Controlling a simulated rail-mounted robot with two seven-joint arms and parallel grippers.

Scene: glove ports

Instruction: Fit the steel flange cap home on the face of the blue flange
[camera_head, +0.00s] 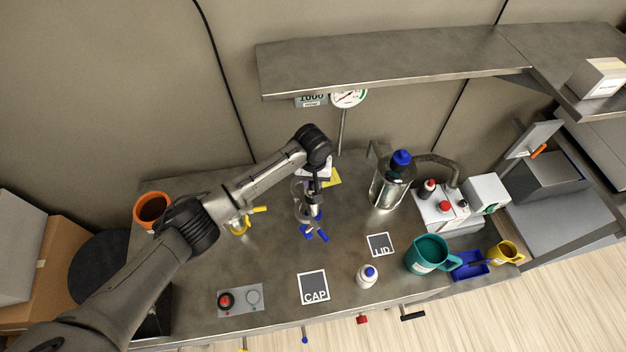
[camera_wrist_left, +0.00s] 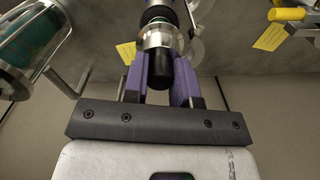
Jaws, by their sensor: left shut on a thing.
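My left gripper (camera_head: 314,212) reaches over the middle of the bench from the left. In the left wrist view its purple fingers (camera_wrist_left: 160,85) are closed on the black knob of the steel flange cap (camera_wrist_left: 160,38), whose shiny round body lies just beyond the fingertips. A dark and purple-blue part, perhaps the blue flange (camera_wrist_left: 156,4), is in line beyond the cap at the top edge. I cannot tell whether the two touch. In the head view, blue pieces (camera_head: 321,236) show just below the gripper; the arm hides much of this spot. My right gripper is not in view.
A steel canister (camera_head: 391,183) with a blue top stands right of the gripper. A yellow-handled fitting (camera_head: 240,226) is to its left. In front are a CAP mat (camera_head: 313,286), a LID mat (camera_head: 380,244) and a white bottle (camera_head: 367,276). A shelf (camera_head: 390,60) overhangs the back.

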